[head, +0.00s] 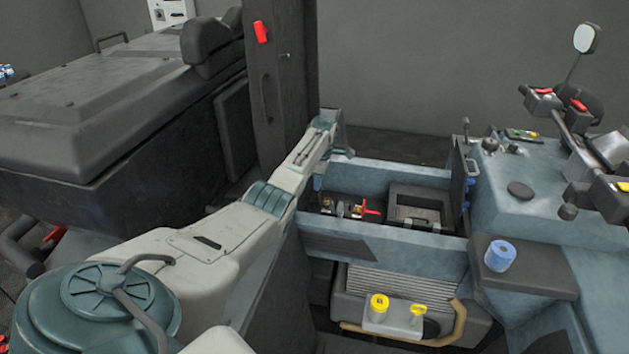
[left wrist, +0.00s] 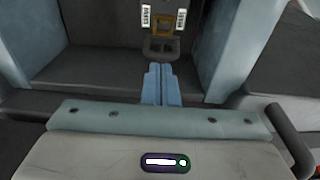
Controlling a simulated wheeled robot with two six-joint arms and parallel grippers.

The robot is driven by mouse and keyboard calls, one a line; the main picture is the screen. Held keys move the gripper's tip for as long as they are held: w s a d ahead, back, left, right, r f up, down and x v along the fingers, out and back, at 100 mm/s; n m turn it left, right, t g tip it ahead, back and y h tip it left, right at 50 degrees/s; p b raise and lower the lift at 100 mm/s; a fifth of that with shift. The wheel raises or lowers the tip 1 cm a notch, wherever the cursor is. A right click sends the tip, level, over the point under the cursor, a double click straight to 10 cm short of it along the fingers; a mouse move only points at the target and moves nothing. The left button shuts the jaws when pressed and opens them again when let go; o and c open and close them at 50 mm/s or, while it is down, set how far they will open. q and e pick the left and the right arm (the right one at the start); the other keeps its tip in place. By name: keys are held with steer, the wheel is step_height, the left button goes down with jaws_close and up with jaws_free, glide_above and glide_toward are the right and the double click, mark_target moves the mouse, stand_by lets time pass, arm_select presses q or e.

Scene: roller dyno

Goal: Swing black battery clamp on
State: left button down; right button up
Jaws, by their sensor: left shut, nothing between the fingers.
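My left gripper (head: 344,150) reaches to the back rim of the open compartment (head: 402,175) in the head view. Its two blue fingers (left wrist: 160,72) are shut together with nothing between them in the left wrist view. A dark piece (left wrist: 161,48), which looks like the black clamp, lies just beyond the fingertips, in front of a brass-coloured fitting (left wrist: 162,27). I cannot tell whether fingers and dark piece touch. In the head view, small terminal fittings and a red lever (head: 369,211) sit inside the compartment. My right gripper is not in view.
A black box with a handle (head: 418,205) fills the compartment's right side. A dark post (head: 281,80) stands behind my left arm. Below is a unit with yellow caps (head: 379,303). A blue roll (head: 500,256) stands on a ledge at right.

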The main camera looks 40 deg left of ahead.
mark_target(321, 199)
arm_select(q)
steer(key=shift+w+d+f, duration=0.1)
steer(key=shift+f, duration=0.15)
steer(key=shift+r, duration=0.1)
steer(key=shift+w+d, duration=0.1)
steer(key=shift+d, duration=0.15)
steer(key=shift+w+d+f+g+y, duration=0.1)
steer(key=shift+d+f+g+y, duration=0.15)
steer(key=shift+y, duration=0.25)
steer(key=shift+w+d+f+g+y, duration=0.2)
steer(key=shift+d+f+g+y, duration=0.1)
steer(key=shift+f+y, duration=0.1)
steer(key=shift+w+d+f+b, duration=0.15)
steer(key=shift+d+f+b, duration=0.05)
steer(key=shift+d+b, duration=0.1)
steer(key=shift+a+r, duration=0.1)
